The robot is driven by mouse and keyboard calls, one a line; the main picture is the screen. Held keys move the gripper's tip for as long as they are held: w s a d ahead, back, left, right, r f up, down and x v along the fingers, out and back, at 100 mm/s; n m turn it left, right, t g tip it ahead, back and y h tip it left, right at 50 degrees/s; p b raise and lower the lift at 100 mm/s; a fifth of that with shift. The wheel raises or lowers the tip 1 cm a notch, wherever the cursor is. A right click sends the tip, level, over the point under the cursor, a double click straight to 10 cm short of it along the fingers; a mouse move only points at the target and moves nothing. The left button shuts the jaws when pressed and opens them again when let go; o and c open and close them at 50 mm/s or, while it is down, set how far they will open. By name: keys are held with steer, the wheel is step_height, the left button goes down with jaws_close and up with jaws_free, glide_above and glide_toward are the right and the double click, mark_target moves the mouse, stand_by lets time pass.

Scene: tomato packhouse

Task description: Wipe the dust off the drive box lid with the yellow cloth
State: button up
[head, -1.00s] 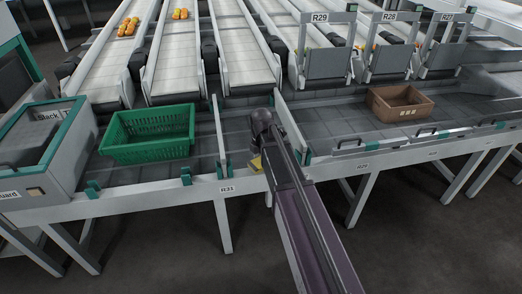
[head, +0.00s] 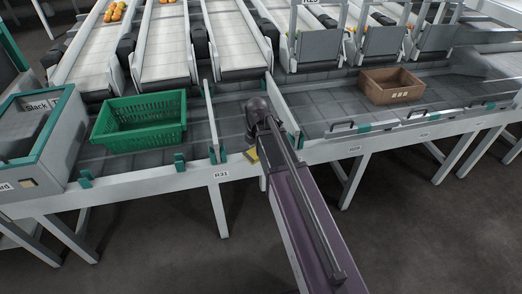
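A small yellow patch, which looks like the yellow cloth (head: 252,155), shows at the front rail of the bench, just left of the end of my arm. My gripper is mostly hidden by my own wrist, so its fingers cannot be made out. I cannot tell whether it holds the cloth or only sits beside it. A grey box with a teal-edged top (head: 66,112) stands at the far left of the bench. I cannot tell whether this is the drive box, and no dust can be made out on it.
A green crate (head: 138,139) stands left of my arm and a brown box (head: 392,95) to the right. Upright dividers (head: 212,120) split the grey bench bed. Sloping conveyors (head: 160,50), some with orange tomatoes (head: 115,11), lie behind. The floor at the lower right is clear.

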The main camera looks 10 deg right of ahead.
steer(key=c, duration=0.3)
steer(key=shift+c, duration=0.3)
step_height(320, 180, up, 27)
steer(key=p, duration=2.7)
